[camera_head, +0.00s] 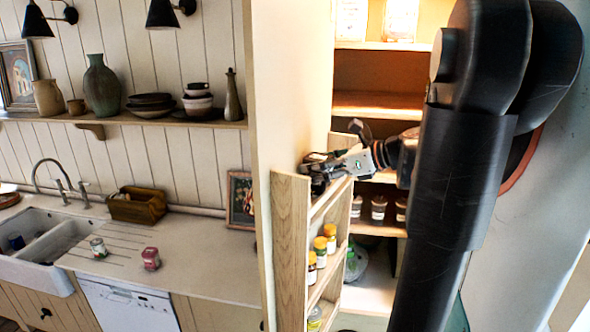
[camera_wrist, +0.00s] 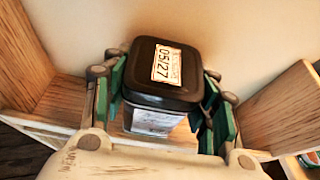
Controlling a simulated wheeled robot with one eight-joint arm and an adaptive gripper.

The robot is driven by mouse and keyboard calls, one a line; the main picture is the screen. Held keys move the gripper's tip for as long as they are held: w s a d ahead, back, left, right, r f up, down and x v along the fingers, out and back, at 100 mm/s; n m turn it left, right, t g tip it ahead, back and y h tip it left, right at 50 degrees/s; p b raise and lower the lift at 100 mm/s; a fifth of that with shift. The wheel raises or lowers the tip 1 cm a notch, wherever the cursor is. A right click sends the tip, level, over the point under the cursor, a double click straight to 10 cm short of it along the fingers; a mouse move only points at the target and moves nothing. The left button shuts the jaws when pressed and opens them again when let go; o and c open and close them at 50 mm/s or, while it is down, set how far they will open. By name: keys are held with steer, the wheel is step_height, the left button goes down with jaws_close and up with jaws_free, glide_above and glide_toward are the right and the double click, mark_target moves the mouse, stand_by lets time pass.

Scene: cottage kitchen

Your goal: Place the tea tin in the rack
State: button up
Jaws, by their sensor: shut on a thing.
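The tea tin (camera_wrist: 165,75), a squarish container with a black lid marked "05/27" and a pale lower body, is between the green finger pads of my gripper (camera_wrist: 166,108). The pads close on it from left and right. In the head view my gripper (camera_head: 320,176) is at the top of the wooden rack (camera_head: 291,255), and the tin is not clearly visible there. In the wrist view the rack's side boards (camera_wrist: 292,108) stand left and right of the tin, with a pale panel behind. I cannot tell whether the tin's base touches a shelf.
Orange-capped jars (camera_head: 320,246) stand on the rack's lower shelf. An open cupboard (camera_head: 375,104) with more jars (camera_head: 378,208) is behind my arm. On the counter left are a red tin (camera_head: 151,259), a can (camera_head: 98,248), a wooden basket (camera_head: 139,206) and a sink (camera_head: 50,252).

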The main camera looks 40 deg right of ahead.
steer(key=shift+f, duration=0.15)
steer(key=o, duration=1.2)
steer(key=shift+s+d+r, duration=0.1)
steer(key=shift+s+r, duration=0.05)
steer(key=shift+r, duration=0.1)
steer(key=p+v, duration=0.2)
steer(key=v, duration=0.9)
steer(key=shift+s+p, duration=0.3)
steer(key=shift+s, duration=0.05)
